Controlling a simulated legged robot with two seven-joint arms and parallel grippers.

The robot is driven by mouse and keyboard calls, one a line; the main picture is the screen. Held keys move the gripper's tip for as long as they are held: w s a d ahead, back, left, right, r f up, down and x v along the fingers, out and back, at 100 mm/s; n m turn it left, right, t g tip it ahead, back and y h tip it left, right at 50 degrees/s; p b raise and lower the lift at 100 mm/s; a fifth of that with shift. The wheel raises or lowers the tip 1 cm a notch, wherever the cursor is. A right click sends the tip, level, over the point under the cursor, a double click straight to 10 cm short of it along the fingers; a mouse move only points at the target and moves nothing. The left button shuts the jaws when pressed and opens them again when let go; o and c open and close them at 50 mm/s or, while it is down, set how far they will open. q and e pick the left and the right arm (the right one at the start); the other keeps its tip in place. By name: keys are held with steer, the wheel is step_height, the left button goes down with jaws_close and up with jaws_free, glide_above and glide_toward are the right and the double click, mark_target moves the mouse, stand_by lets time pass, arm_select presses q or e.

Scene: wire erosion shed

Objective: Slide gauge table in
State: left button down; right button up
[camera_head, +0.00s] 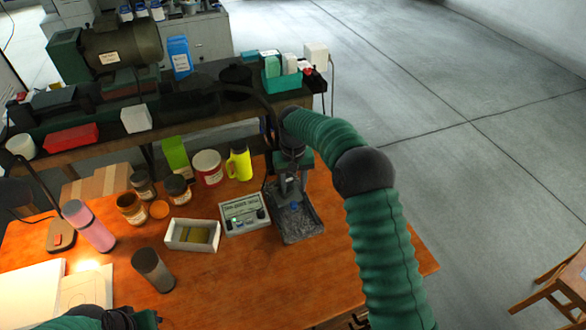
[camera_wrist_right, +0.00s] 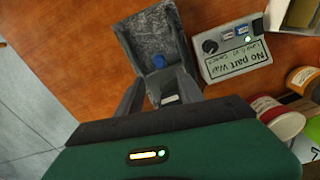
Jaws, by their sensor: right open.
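The gauge (camera_head: 299,224) is a grey, mottled block with raised edges and a blue round part (camera_wrist_right: 158,62) on it. It stands on the orange-brown table, right of a small display box (camera_head: 245,213). My right gripper (camera_head: 292,190) is over its far end. In the right wrist view my open right gripper (camera_wrist_right: 158,98) has its fingers at both sides of the gauge's near end, with a small pale piece between them. I cannot tell whether they touch it. A green and black part of my left arm shows at the bottom left; its fingers are not clear.
The box's label reads "No part" and more, partly unreadable. A white tray (camera_head: 192,235) stands left of it. The table's front middle is clear.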

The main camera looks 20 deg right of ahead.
step_height(320, 180, up, 9)
steer(key=shift+f, duration=0.1)
stand_by(0.4)
steer(key=s+a+f+t, duration=0.1)
steer(key=s+a+f, duration=0.1)
steer(key=s, duration=0.7)
steer(key=s+a+f+n, duration=0.1)
steer(key=s+a+f, duration=0.1)
steer(key=s, duration=0.7)
steer(key=s+a+f+n+t, duration=0.1)
steer(key=s+a+f, duration=0.1)
steer(key=s, duration=0.7)
steer(key=shift+a+t, duration=0.3)
steer(key=shift+a, duration=0.1)
